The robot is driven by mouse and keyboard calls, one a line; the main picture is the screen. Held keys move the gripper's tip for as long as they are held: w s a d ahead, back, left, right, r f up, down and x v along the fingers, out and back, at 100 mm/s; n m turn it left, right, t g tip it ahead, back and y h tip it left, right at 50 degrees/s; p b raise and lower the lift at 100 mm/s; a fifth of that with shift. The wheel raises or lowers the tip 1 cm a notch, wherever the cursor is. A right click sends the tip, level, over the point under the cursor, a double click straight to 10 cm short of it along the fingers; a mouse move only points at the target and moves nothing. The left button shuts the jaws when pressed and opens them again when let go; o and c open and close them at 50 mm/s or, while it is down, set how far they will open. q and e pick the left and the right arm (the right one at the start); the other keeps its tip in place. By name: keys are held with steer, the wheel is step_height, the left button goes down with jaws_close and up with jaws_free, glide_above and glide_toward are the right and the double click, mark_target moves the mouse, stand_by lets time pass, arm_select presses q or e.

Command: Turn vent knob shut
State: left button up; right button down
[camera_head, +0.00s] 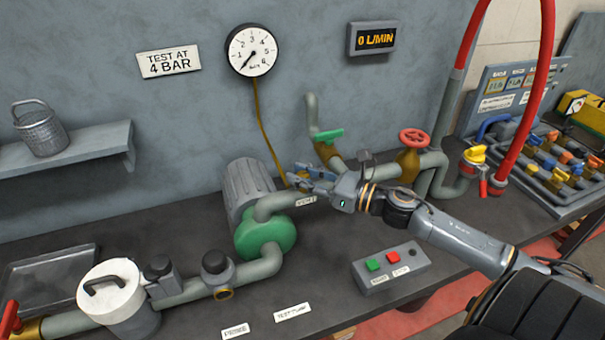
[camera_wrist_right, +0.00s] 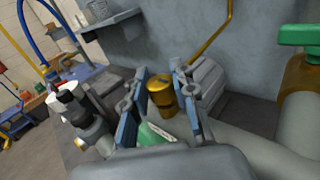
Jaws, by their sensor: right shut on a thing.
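The vent knob, a small brass cylinder (camera_wrist_right: 161,92), is between the two blue finger pads of my right gripper (camera_wrist_right: 159,100) in the right wrist view. The fingers are closed on its sides. In the head view my right gripper (camera_head: 306,178) reaches in from the right, over the pipe behind the green pump (camera_head: 265,236), and its fingers mostly hide the knob. A white label (camera_head: 306,201), seemingly reading VENT, is just below the fingers. How far the knob is turned cannot be told. My left gripper is not in view.
A round gauge (camera_head: 251,50) has its needle at lower left; the display (camera_head: 372,39) reads 0 L/MIN. A green-handled valve (camera_head: 328,137) and a red handwheel (camera_head: 413,138) stand close to my right arm. A button box (camera_head: 389,266) sits in front on the dark bench.

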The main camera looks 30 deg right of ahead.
steer(key=m+h+p, duration=0.1)
steer(key=h+p, duration=0.1)
steer(key=m+t+h+p, duration=0.1)
steer(key=m+h, duration=0.1)
steer(key=h, duration=0.1)
steer(key=m+t+h+p, duration=0.1)
steer(key=m+h+p, duration=0.1)
steer(key=h, duration=0.1)
steer(key=shift+a+r+p, duration=0.1)
steer(key=shift+r+p, duration=0.2)
steer(key=shift+p, duration=0.05)
steer(key=m+h+p, duration=0.2)
steer(key=m+h, duration=0.1)
steer(key=h, duration=0.1)
steer(key=shift+f, duration=0.15)
steer(key=m+g+h, duration=0.1)
steer(key=m+h, duration=0.1)
steer(key=h, duration=0.1)
steer(key=shift+p, duration=0.35)
steer(key=m+g+h, duration=0.1)
steer(key=m+h, duration=0.1)
steer(key=h, duration=0.1)
steer(key=shift+f+m+g+h, duration=0.15)
steer(key=shift+m+g+h, duration=0.15)
steer(key=shift+g+h, duration=0.1)
steer(key=m+g+h, duration=0.4)
steer(key=g+h, duration=0.1)
steer(key=shift+m, duration=0.3)
steer(key=shift+f+g, duration=0.1)
steer(key=shift+g, duration=0.3)
